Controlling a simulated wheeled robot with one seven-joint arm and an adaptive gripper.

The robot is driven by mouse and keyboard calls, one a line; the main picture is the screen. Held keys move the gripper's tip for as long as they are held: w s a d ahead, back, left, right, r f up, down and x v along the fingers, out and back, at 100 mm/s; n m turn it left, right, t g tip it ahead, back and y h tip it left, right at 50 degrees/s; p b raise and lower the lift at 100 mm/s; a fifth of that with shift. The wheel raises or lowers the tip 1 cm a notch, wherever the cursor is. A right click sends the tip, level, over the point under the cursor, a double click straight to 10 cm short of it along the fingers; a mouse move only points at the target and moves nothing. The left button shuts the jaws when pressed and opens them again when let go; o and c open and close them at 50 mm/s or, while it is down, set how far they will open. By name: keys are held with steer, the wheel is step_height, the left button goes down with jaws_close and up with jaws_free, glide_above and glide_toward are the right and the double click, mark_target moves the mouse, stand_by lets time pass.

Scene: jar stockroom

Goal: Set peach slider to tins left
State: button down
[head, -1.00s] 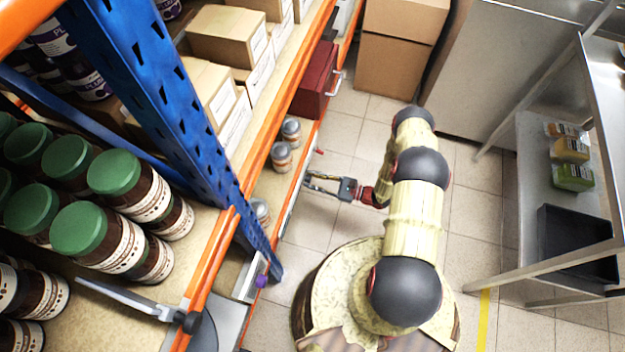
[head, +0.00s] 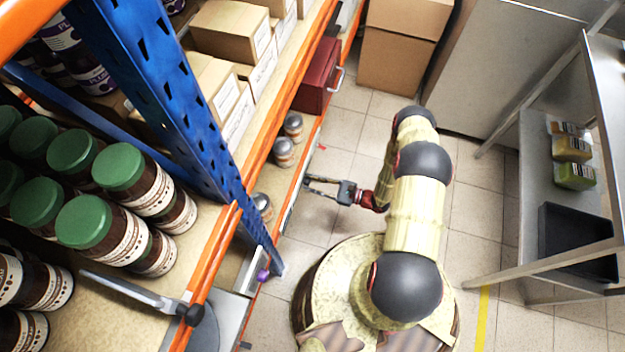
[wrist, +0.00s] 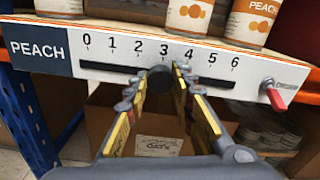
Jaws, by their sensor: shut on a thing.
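The peach slider is a dark track in a white rail with a blue PEACH label (wrist: 38,49) and a scale from 0 to 6. Its dark round knob (wrist: 160,83) is about under the 3 in the wrist view. My gripper (wrist: 161,92) is shut on this knob, with yellow-padded fingers on either side. In the head view my gripper (head: 307,184) reaches the rail at the shelf's edge. Three tins show on the shelf behind the rail: two together (head: 283,151) (head: 293,125) and one (head: 262,206) partly behind the blue post. Tin bottoms (wrist: 190,17) also show in the wrist view.
A red lever (wrist: 274,96) sits at the rail's right end. A cardboard box (wrist: 150,138) is below the rail. The blue post (head: 165,110) stands near the rail's near end. A metal table (head: 530,140) is at right. Floor between is clear.

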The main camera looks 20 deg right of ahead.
steer(key=c, duration=1.5)
jaws_free()
steer(key=v, duration=1.2)
